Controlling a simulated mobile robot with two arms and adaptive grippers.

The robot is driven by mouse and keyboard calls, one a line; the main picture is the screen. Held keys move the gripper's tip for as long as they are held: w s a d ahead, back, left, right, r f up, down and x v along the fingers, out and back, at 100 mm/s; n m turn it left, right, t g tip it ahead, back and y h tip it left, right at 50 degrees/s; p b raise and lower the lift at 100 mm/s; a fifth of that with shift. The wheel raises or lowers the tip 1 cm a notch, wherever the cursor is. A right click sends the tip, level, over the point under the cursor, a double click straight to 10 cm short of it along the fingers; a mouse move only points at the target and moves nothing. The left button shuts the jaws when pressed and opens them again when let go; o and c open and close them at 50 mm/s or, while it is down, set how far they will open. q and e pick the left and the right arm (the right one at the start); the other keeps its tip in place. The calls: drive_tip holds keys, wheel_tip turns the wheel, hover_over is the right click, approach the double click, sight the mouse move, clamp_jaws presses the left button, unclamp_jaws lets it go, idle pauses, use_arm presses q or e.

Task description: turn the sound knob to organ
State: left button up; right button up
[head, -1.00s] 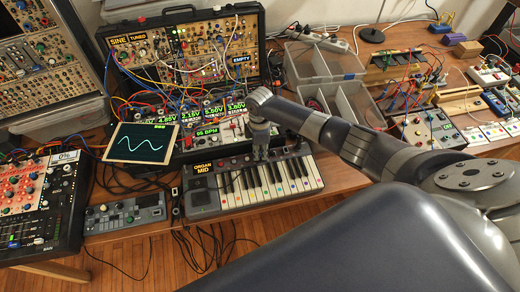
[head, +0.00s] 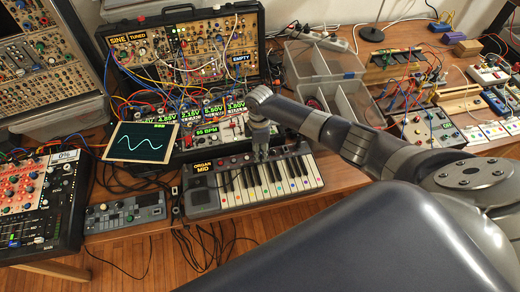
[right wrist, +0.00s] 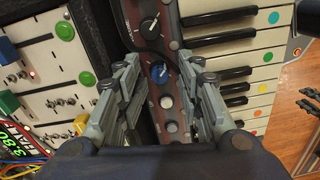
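The small keyboard (head: 204,198) lies near the front edge of the table, with a yellow label (head: 202,167) reading "ORGAN MID" at its upper left. My right gripper (head: 261,156) points down over the knob strip behind its keys. No knob shows a readable name. My left gripper is not in view.
A modular synth case (head: 190,50) with patch cables and a slider module stand close behind the keyboard. A screen (head: 141,142) with a sine wave and a grey box (head: 125,213) are to the left. Clear plastic bins (head: 325,62) stand at the back right.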

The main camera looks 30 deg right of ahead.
drive_tip(key=shift+w+r, duration=0.15)
drive_tip(key=shift+r, duration=3.8)
